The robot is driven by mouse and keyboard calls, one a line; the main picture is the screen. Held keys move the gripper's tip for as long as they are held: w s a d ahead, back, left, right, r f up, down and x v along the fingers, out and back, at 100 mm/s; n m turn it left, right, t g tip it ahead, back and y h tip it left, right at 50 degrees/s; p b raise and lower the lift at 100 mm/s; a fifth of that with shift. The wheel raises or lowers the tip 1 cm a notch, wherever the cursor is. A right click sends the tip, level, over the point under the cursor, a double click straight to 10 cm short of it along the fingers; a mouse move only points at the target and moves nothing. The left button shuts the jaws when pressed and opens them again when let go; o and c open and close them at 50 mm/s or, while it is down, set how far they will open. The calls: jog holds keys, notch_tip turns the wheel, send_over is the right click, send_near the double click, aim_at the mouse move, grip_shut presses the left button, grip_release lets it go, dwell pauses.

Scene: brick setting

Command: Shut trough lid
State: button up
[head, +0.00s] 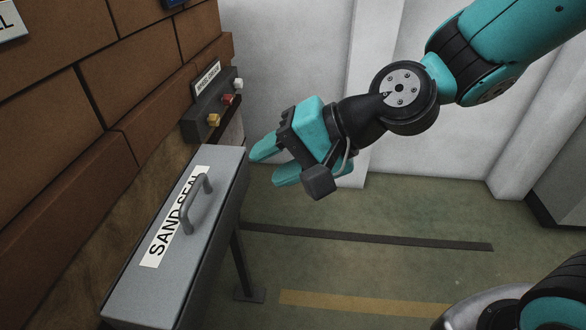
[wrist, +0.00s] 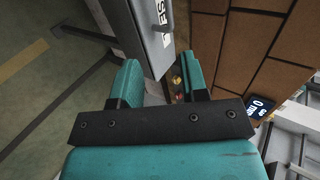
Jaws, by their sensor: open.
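The trough lid (head: 165,285) is a grey panel with a "SAND SEAL" label and a bar handle (head: 198,203). In the head view it lies over the trough along the brick wall and looks flat on it, with no gap that I can make out. The trough's inside is hidden. My gripper (head: 273,162) is open and empty, to the right of the lid's far end and apart from it. In the wrist view the grey lid (wrist: 146,28) shows beyond my gripper (wrist: 160,75), with part of its label.
A switch box (head: 212,110) with several coloured knobs is on the wall just beyond the lid's far end. The brick wall (head: 60,120) bounds the left side. The green floor (head: 370,265) to the right is clear, with a dark strip and a yellow line.

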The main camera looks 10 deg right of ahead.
jog(key=shift+v, duration=1.4)
jog(key=s+d+r+n+g+h+p, duration=0.2)
jog(key=s+d+r+n+g+h, duration=0.15)
jog(key=s+d+n+h, duration=0.55)
notch_tip(320, 180, up, 23)
jog(key=s+a+n+y+p, duration=0.1)
jog(key=a+y+p, duration=0.1)
jog(key=p, duration=2.2)
jog(key=shift+s+n+y, duration=0.2)
jog(key=shift+n+y, duration=0.2)
